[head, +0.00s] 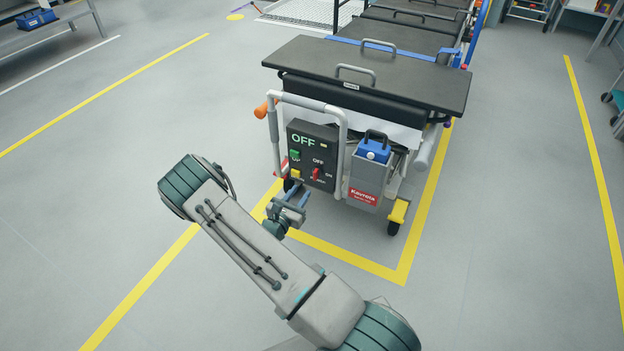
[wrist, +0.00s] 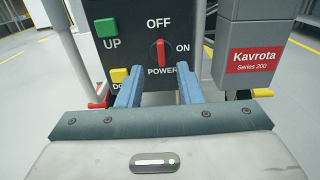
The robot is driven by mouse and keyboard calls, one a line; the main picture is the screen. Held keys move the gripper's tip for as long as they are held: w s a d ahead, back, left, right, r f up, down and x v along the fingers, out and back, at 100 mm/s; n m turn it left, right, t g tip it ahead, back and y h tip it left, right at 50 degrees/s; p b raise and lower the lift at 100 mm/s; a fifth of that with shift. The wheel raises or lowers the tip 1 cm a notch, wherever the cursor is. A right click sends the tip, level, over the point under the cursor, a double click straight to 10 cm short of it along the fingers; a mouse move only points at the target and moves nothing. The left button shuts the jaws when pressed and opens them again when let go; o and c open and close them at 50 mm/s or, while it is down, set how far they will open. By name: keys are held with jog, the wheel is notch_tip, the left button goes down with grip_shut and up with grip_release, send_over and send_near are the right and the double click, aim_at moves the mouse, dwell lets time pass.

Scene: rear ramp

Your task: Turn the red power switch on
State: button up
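The red power switch (head: 316,174) is a small knob on the dark control panel (head: 327,146) at the front of the cart. In the wrist view the switch (wrist: 161,52) stands upright, pointing toward the OFF label, with ON to its right and POWER below. A large display on the panel reads OFF in the head view. My gripper (head: 303,198) is in front of the panel, below the switch. In the wrist view its two blue fingers (wrist: 160,78) are apart with nothing between them, and the switch shows above and between their tips.
A green UP button (wrist: 106,28) and a yellow button (wrist: 119,75) sit left of the switch. A grey tube frame (head: 342,130) surrounds the panel. A grey box labelled Kavrota (head: 367,178) is at its right. Open floor lies around the cart.

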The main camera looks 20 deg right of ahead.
aim_at(314, 173)
jog(key=b+x, duration=0.2)
jog(key=x, duration=0.7)
grip_shut()
